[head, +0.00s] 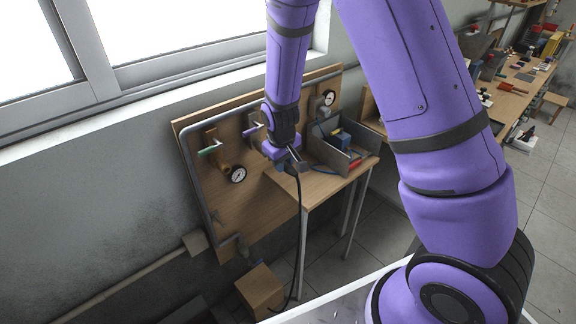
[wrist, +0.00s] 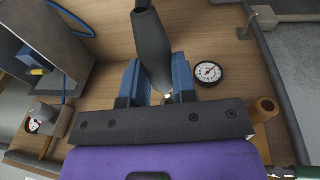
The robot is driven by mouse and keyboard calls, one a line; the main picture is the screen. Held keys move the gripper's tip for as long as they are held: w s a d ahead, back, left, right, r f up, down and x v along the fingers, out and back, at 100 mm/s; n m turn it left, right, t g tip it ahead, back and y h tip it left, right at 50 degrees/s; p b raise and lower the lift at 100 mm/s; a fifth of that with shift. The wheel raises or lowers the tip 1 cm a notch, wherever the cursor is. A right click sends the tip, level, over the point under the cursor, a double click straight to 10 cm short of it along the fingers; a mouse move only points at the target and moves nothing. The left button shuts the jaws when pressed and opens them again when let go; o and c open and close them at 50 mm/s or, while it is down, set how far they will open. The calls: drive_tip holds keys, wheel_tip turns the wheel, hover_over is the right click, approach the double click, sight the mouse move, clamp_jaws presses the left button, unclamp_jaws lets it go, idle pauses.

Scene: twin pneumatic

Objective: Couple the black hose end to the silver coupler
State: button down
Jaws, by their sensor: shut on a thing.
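My gripper (head: 290,160) is in front of the wooden pneumatic board (head: 190,185), at the left end of a small wooden table. In the wrist view its two blue fingers (wrist: 157,85) are shut on the black hose end (wrist: 151,45). A small bright metal bit shows between the fingers; I cannot tell whether it belongs to the hose or to a coupler. The black hose (head: 299,240) hangs down from my gripper to near the floor in the head view. I cannot make out the silver coupler; my gripper and wrist cover part of the board.
A brass fitting (head: 222,163) with a green-handled valve (head: 210,150) and a gauge (head: 238,175) sits left of my gripper. Another gauge (head: 328,97) is at the upper right. A grey open box (head: 330,155) stands close on the right. A wooden box (head: 260,287) is below.

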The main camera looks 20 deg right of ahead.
drive_tip(key=shift+w+a, duration=0.15)
drive_tip(key=shift+w, duration=0.45)
drive_tip(key=shift+w+a, duration=0.3)
drive_tip(key=shift+w, duration=0.5)
drive_tip(key=shift+w+a, duration=0.25)
drive_tip(key=shift+w, duration=0.55)
idle(1.3)
drive_tip(key=c, duration=0.8)
unclamp_jaws()
drive_tip(key=shift+c, duration=0.2)
drive_tip(key=shift+r, duration=0.15)
wheel_tip(320, 180, up, 10)
drive_tip(key=s, duration=0.1)
drive_tip(key=shift+s+a+r, duration=0.2)
drive_tip(key=shift+s+a, duration=0.15)
drive_tip(key=shift+a, duration=0.1)
